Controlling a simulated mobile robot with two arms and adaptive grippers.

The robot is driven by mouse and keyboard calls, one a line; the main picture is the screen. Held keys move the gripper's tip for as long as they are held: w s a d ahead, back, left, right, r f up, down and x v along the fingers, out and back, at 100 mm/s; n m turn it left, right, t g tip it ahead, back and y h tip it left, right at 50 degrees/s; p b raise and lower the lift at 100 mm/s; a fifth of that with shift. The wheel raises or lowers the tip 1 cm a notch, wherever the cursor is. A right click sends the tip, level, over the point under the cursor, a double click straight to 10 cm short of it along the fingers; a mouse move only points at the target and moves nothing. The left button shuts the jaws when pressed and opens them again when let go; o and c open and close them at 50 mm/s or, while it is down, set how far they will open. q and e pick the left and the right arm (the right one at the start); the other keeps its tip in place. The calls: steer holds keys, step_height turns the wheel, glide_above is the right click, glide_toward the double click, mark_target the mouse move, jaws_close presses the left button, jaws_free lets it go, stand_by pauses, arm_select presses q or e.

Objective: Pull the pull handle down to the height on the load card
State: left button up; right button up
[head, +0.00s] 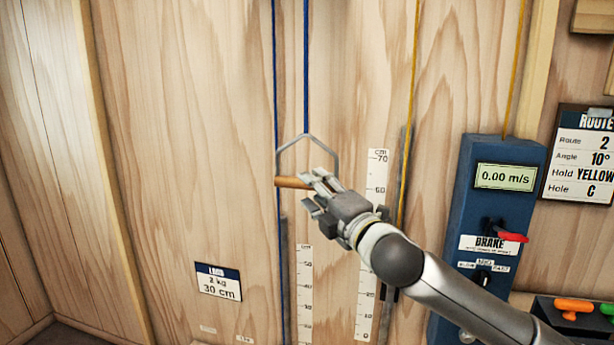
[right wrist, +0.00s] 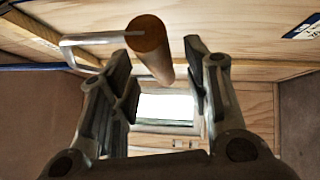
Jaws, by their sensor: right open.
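The pull handle is a wooden bar (head: 293,183) in a grey metal bracket (head: 308,139), hanging from a blue cord (head: 306,70). My right gripper (head: 318,188) is at the bar's right part in the head view and hides that end. In the right wrist view, the open fingers (right wrist: 160,85) stand on either side of the bar (right wrist: 150,48), with gaps beside it. The load card (head: 218,281) on the wall reads "LOAD 2 kg 30 cm". A white cm scale (head: 305,290) stands below the handle. My left gripper is not in view.
A second, taller cm scale (head: 377,165) is on the wall to the right, beside a yellow cord (head: 409,110). A blue box (head: 465,210) shows 0.00 m/s and a red brake lever (head: 510,236). A route card (head: 585,150) hangs further right. Bare wooden wall lies left of the handle.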

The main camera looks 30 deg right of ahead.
steer(key=shift+w+r+p, duration=0.15)
steer(key=shift+w+p, duration=0.15)
steer(key=shift+w, duration=0.65)
steer(key=shift+w+r+p, duration=0.1)
steer(key=shift+w+p, duration=0.2)
steer(key=shift+w, duration=0.65)
jaws_close()
